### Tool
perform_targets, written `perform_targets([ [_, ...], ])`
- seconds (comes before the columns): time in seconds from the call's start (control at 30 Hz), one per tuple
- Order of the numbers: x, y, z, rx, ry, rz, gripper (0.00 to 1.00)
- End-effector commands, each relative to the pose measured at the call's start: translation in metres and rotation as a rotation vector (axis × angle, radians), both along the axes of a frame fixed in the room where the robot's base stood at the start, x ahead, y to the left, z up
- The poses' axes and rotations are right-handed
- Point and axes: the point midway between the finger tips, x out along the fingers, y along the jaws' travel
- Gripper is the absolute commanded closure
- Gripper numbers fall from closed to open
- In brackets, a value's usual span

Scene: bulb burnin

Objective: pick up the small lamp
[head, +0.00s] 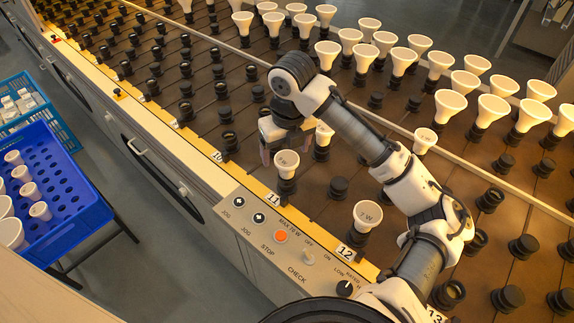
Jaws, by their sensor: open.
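Several small white lamps with printed tops stand in black sockets near my arm. One small lamp (286,160) is upright in a socket by the label 11. A wider lamp (367,214) stands by the label 12, and a small one (425,137) is right of my arm. I cannot tell which one the task means. My gripper (282,147) is open and empty, just above and behind the lamp by label 11. Its far finger is partly hidden.
The rack (225,100) holds rows of empty black sockets at left and many large white lamps at the back right. A control panel (290,245) with knobs and buttons lies along the front edge. A blue crate (75,190) with white lamps stands at left.

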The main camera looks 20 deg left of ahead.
Motion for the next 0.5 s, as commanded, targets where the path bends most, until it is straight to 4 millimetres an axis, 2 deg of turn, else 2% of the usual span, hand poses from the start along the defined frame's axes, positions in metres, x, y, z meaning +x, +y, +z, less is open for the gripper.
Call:
perform_targets([
  [0.13,0.001,-0.001,-0.012,0.001,0.002,-0.002,0.21],
  [0.3,0.002,-0.002,-0.039,0.001,0.003,-0.002,0.21],
  [0.5,0.004,0.0,-0.053,0.002,-0.001,-0.001,0.21],
])
